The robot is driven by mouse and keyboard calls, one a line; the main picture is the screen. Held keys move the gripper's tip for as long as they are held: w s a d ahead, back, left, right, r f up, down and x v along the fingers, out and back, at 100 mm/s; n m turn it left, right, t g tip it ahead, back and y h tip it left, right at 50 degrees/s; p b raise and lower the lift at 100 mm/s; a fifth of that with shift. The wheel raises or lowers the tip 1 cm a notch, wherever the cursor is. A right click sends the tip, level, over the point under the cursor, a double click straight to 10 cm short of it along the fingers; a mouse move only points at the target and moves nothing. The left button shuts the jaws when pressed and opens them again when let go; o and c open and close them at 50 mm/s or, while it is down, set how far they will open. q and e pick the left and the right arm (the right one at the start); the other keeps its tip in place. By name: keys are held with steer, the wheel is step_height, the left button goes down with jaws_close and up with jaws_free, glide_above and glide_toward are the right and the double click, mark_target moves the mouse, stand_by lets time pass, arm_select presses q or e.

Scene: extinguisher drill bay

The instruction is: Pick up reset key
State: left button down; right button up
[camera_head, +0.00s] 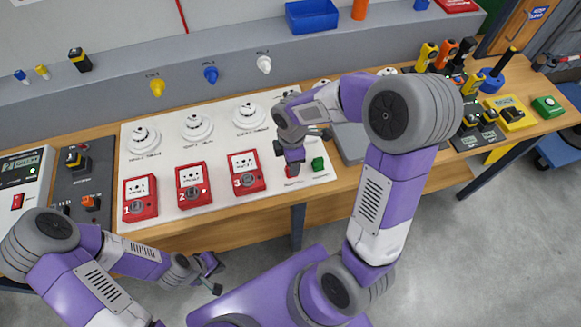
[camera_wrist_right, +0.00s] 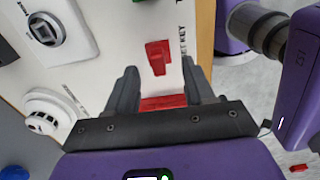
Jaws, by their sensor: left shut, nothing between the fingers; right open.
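The reset key (camera_wrist_right: 158,57) is a small red upright piece on the white board, beside printed lettering that ends in "KEY" in the right wrist view. My right gripper (camera_wrist_right: 160,76) is open, with a dark finger on each side of the line to the key and nothing held. In the head view my right gripper (camera_head: 293,167) hangs over the right end of the board, where a bit of red shows at its fingers. My left gripper (camera_head: 212,275) is shut and empty, low in front of the bench, away from the key.
The white board (camera_head: 225,112) carries several red call points, such as number 3 (camera_head: 246,173), and round white detectors (camera_head: 249,115). A green block (camera_head: 318,163) sits close right of my right gripper. A red strip (camera_wrist_right: 163,102) shows between my right fingers, its identity unclear.

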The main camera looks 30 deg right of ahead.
step_height(320, 180, down, 4)
steer(key=shift+r+b, duration=0.2)
steer(key=shift+b, duration=0.1)
steer(key=shift+c, duration=0.2)
steer(key=shift+w, duration=0.1)
jaws_close()
